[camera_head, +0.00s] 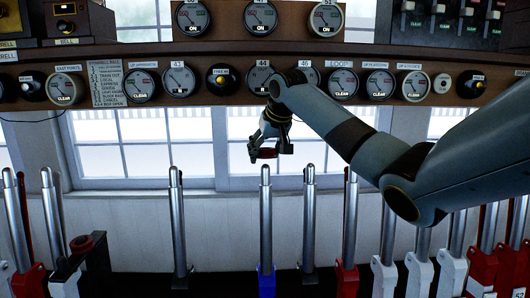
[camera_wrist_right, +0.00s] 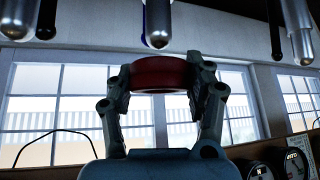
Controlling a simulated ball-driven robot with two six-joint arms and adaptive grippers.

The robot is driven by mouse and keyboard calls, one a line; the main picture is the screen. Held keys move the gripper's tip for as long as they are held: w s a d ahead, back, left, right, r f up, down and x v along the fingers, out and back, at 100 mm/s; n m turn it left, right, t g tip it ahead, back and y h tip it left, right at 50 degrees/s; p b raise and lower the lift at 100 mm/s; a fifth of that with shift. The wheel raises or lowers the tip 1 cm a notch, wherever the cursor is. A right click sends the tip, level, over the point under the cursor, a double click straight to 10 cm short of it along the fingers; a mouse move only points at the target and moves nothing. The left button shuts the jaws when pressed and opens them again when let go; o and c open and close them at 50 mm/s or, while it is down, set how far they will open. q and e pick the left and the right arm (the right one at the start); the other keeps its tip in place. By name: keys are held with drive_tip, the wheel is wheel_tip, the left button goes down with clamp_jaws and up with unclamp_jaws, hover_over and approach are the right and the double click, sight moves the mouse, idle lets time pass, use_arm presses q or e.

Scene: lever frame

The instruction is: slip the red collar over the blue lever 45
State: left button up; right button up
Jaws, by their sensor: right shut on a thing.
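The red collar (camera_head: 264,153) is held in my right gripper (camera_head: 270,148), above the top of the blue lever (camera_head: 266,282). That lever has a blue base and a bare silver shaft standing upright; a gap shows between its top and the collar. In the right wrist view the collar (camera_wrist_right: 160,75) sits between the two fingers of my right gripper (camera_wrist_right: 160,84). A silver lever tip (camera_wrist_right: 157,25) shows just beyond it, apart from the collar; I cannot tell whether the two line up. My left gripper is not in view.
Silver levers stand on both sides, the nearest being a black-based one (camera_head: 309,220) just right. More levers with red (camera_head: 346,280) and white (camera_head: 384,278) bases stand further right. A dark post with a red ring (camera_head: 82,243) stands at left. Dials line the shelf (camera_head: 220,100) behind.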

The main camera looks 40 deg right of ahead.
sight(267, 169)
drive_tip(key=shift+f, duration=0.15)
drive_tip(key=shift+s+a+f, duration=0.1)
drive_tip(key=shift+s+f, duration=0.05)
drive_tip(key=shift+f, duration=0.7)
drive_tip(key=shift+s+a+f, duration=0.1)
drive_tip(key=shift+f, duration=0.75)
drive_tip(key=shift+s+a+f, duration=0.1)
drive_tip(key=shift+s+f, duration=0.05)
drive_tip(key=shift+f, duration=0.7)
drive_tip(key=shift+f, duration=0.25)
drive_tip(key=o, duration=1.2)
drive_tip(key=shift+c, duration=0.2)
drive_tip(key=shift+o, duration=0.3)
drive_tip(key=shift+o, duration=0.6)
drive_tip(key=shift+s, duration=0.1)
